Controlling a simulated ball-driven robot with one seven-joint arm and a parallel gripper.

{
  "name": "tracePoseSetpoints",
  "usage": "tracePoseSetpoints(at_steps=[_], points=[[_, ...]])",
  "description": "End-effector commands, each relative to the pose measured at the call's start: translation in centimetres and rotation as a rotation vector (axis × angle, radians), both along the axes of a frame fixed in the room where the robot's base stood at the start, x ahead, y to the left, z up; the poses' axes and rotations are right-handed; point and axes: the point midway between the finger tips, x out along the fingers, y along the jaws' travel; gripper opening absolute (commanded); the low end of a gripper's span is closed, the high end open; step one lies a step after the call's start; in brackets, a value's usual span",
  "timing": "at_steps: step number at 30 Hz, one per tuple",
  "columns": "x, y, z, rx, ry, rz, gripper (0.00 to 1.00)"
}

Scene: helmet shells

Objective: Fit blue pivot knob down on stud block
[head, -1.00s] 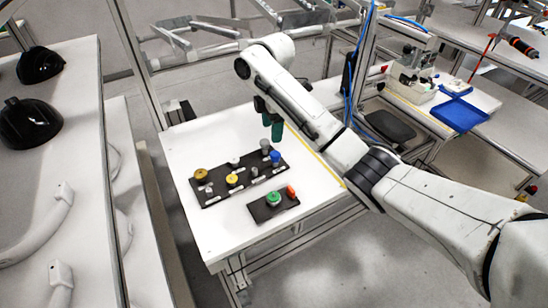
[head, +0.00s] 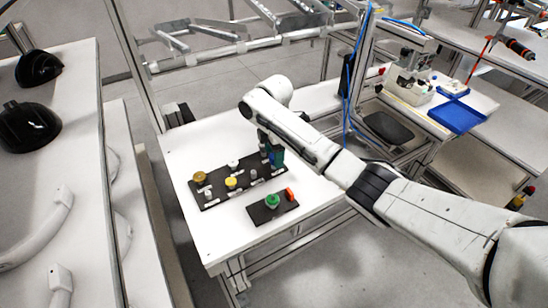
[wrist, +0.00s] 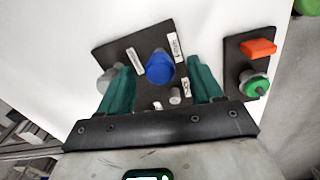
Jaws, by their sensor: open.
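The blue pivot knob (wrist: 159,68) stands on the black labelled board (wrist: 108,52) in the wrist view. My gripper (wrist: 160,75) is open, with one teal finger to each side of the knob in that view; I cannot tell how far down they reach. A smaller black block (head: 260,218), perhaps the stud block, lies in front of the board. It carries a green knob (head: 272,200) and an orange-red piece (head: 290,194).
The board also holds yellow knobs (head: 231,183) and grey pieces; a grey cylinder (wrist: 175,96) stands near the blue knob. The white table (head: 225,240) is clear around both. Black helmet shells (head: 28,127) lie on the left bench. A blue tray (head: 457,117) is far right.

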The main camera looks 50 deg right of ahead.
Motion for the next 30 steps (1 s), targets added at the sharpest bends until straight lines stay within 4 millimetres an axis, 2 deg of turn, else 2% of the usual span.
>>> tracePoseSetpoints(at_steps=[9,27,30], points=[[-0.01,-0.03,-0.55,0.000,0.000,0.000,0.65],[-0.01,-0.02,-0.51,0.000,0.000,0.000,0.07],[0.00,-0.02,-0.50,0.000,-0.001,0.000,0.06]])
